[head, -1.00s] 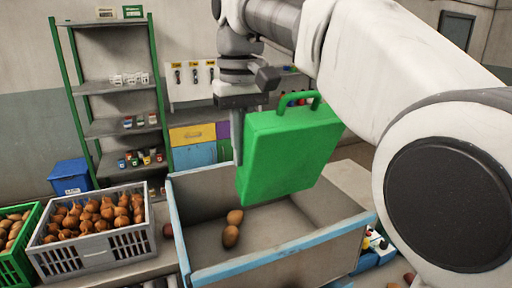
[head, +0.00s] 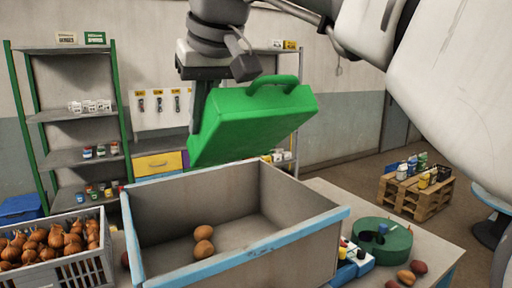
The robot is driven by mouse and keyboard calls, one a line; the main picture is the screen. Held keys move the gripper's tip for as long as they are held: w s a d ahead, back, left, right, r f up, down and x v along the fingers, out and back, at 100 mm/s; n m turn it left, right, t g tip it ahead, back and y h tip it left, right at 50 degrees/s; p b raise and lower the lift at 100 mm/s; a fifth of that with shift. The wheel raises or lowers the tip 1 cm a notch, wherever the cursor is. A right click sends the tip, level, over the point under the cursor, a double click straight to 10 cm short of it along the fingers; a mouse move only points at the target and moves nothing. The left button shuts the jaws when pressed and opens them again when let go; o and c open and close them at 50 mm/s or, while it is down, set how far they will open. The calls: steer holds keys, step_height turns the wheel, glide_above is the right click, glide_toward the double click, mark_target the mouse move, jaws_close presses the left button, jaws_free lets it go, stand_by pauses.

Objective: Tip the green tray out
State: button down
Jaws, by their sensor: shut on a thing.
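The green tray (head: 255,118) hangs tilted above a large grey bin with blue edges (head: 215,194). Its flat underside or side faces me, so its inside is hidden. A looped handle stands up at its top right. My gripper (head: 200,105) is shut on the tray at its left side, above the back left of the bin. Two brown, round potato- or onion-like items (head: 203,241) lie on the bin floor. Nothing is seen falling from the tray.
A grey crate of onions (head: 60,250) stands at left. A round green container (head: 381,238), small bottles and a few loose potatoes (head: 406,277) lie right of the bin. Shelves (head: 75,125) stand behind. A pallet with bottles (head: 416,190) is at the far right.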

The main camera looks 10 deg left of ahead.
step_height(320, 180, up, 2)
steer(key=t+y+b, duration=0.4)
steer(key=b, duration=0.7)
steer(key=shift+t+b, duration=0.3)
steer(key=shift+t, duration=0.1)
steer(key=shift+r+t+y+b, duration=0.3)
steer(key=shift+r+y+b, duration=0.15)
steer(key=shift+b, duration=0.2)
steer(key=shift+r, duration=0.25)
steer(key=shift+r, duration=0.1)
